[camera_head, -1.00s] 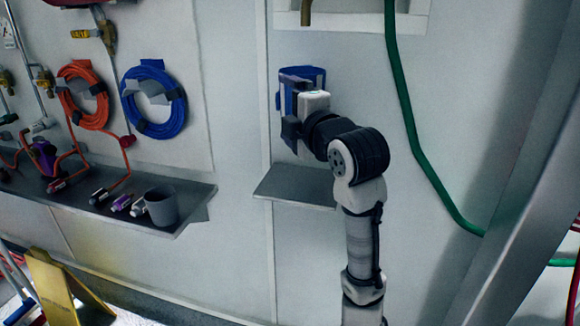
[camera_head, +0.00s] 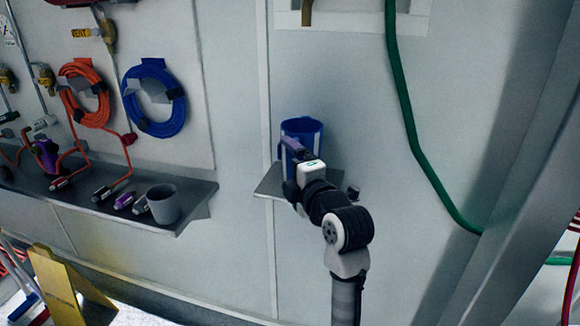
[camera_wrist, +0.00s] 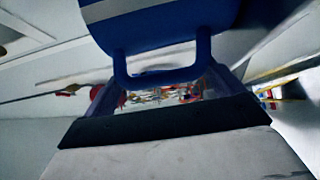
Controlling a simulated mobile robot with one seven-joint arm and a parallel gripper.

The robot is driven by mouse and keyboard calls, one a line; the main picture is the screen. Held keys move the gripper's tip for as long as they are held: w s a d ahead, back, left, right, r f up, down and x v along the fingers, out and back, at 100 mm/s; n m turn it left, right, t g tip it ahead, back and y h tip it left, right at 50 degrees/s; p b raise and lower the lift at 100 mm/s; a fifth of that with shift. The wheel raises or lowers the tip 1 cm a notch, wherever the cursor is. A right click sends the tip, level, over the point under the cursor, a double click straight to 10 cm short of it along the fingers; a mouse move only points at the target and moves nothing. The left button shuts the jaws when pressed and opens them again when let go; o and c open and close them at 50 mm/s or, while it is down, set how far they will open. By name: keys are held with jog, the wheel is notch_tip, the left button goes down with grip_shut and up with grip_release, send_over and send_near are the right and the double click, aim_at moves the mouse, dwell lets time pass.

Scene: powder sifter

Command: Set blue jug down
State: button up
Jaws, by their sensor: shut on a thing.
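The blue jug (camera_head: 312,132) is upright at the small wall shelf (camera_head: 271,183) in the head view. It has pale vertical stripes. I cannot tell for sure whether its base touches the shelf, as my arm hides part of it. My gripper (camera_head: 296,150) is shut on the jug from the near side. In the wrist view the jug (camera_wrist: 165,25) fills the top, with its blue handle (camera_wrist: 160,78) hanging down between my fingers.
A longer shelf (camera_head: 90,208) on the left holds a grey cup (camera_head: 163,203) and several small tools. A green hose (camera_head: 408,130) hangs on the wall at right. A metal post (camera_head: 500,220) stands further right. A yellow stand (camera_head: 60,290) is at lower left.

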jog(key=shift+f, duration=0.15)
jog(key=o, duration=1.1)
jog(key=shift+r, duration=0.2)
jog(key=b+v, duration=0.4)
jog(key=v, duration=0.8)
